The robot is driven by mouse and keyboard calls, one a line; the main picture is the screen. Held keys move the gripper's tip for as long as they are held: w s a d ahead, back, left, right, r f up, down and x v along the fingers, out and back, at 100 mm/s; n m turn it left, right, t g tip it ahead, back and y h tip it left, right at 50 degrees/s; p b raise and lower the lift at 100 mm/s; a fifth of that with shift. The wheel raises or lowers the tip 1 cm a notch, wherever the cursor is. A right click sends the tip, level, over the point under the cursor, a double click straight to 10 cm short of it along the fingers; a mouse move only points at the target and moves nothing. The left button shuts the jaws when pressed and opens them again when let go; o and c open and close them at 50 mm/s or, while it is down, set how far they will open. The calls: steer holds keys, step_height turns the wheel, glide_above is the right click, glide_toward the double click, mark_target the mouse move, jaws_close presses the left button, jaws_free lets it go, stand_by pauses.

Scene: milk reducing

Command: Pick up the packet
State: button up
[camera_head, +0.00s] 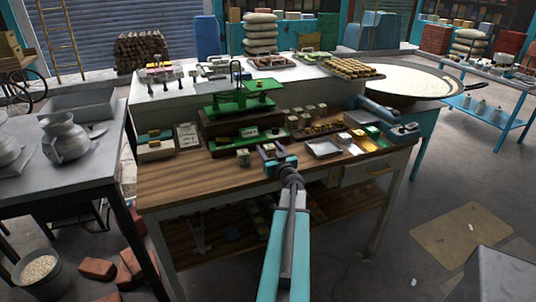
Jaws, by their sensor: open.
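My gripper (269,151) is open, at the end of my teal and grey arm, over the front part of the wooden table (190,185). A small pale packet (243,157) stands just left of the gripper. Any contact between them is too small to tell. More packet-like items (306,119) stand in a cluster behind and to the right of the gripper. I cannot tell which one the task means. What lies between the fingers is too small to make out.
A green scale (245,98) stands behind the gripper. A silver tray (323,149) lies to the right, with small boxes beyond. Cream and green boxes (155,150) stand at the left. A grey table with metal pots (64,138) is further left.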

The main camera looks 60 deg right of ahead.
steer(key=shift+c, duration=0.4)
steer(key=c, duration=1.1)
steer(key=shift+r, duration=0.15)
